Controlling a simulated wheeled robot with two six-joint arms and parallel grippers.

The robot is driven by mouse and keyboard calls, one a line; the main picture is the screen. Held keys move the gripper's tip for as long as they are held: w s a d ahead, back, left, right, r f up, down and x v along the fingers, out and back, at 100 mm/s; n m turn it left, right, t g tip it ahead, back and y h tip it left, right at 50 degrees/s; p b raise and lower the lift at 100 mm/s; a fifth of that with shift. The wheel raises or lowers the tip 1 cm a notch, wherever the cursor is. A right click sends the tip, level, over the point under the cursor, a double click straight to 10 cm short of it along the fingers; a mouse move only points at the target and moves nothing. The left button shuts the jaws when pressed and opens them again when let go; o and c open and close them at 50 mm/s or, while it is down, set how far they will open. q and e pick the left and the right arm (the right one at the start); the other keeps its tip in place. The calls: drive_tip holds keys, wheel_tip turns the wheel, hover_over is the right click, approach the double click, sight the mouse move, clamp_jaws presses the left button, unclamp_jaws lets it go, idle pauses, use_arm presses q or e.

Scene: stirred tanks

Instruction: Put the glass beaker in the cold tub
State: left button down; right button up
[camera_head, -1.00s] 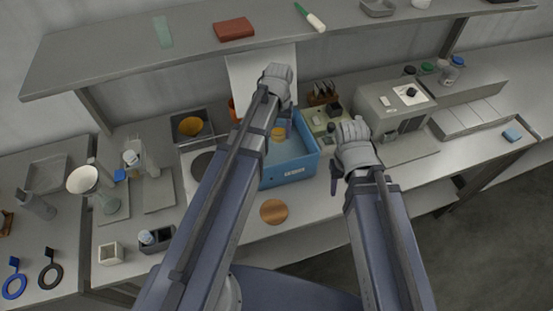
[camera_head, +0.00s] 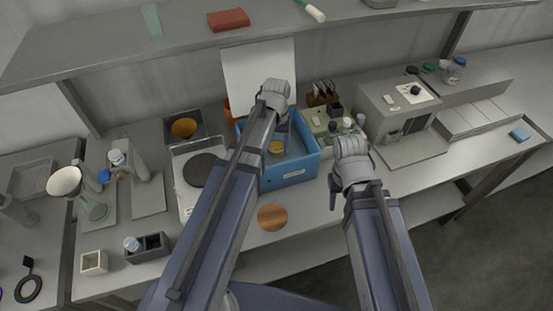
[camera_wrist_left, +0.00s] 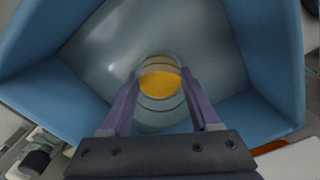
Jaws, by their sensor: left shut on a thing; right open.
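The glass beaker (camera_head: 277,148) holds amber liquid and is inside the walls of the blue cold tub (camera_head: 291,175). My left gripper (camera_head: 279,132) reaches down into the tub and is shut on the beaker. In the left wrist view the beaker (camera_wrist_left: 160,83) is between the two fingers, with the tub's blue wall (camera_wrist_left: 265,45) around it and a grey-blue surface below. I cannot tell whether the beaker touches the tub's bottom. My right gripper (camera_head: 334,195) is open and empty, right of the tub, near the bench's front edge.
A hotplate (camera_head: 203,169) stands left of the tub and a grey instrument (camera_head: 397,110) to the right. A green tray with small items (camera_head: 330,122) sits close to the tub's right. A wooden disc (camera_head: 272,217) lies in front. A shelf (camera_head: 190,38) overhangs the back.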

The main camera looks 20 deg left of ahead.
sight(277, 153)
use_arm(q)
drive_tip(key=shift+f, duration=0.15)
use_arm(e)
drive_tip(key=shift+f, duration=0.15)
use_arm(q)
wheel_tip(277, 153, down, 4)
drive_tip(key=b, duration=0.3)
drive_tip(key=shift+b, duration=0.4)
use_arm(e)
wheel_tip(277, 153, down, 4)
drive_tip(key=shift+r, duration=0.1)
use_arm(q)
drive_tip(key=shift+r, duration=0.2)
use_arm(e)
drive_tip(key=shift+r, duration=0.1)
use_arm(q)
drive_tip(key=shift+f, duration=0.15)
drive_tip(key=shift+c, duration=0.6)
unclamp_jaws()
wheel_tip(277, 153, up, 12)
drive_tip(key=p, duration=1.2)
drive_tip(key=shift+r, duration=0.2)
use_arm(e)
wheel_tip(277, 153, up, 12)
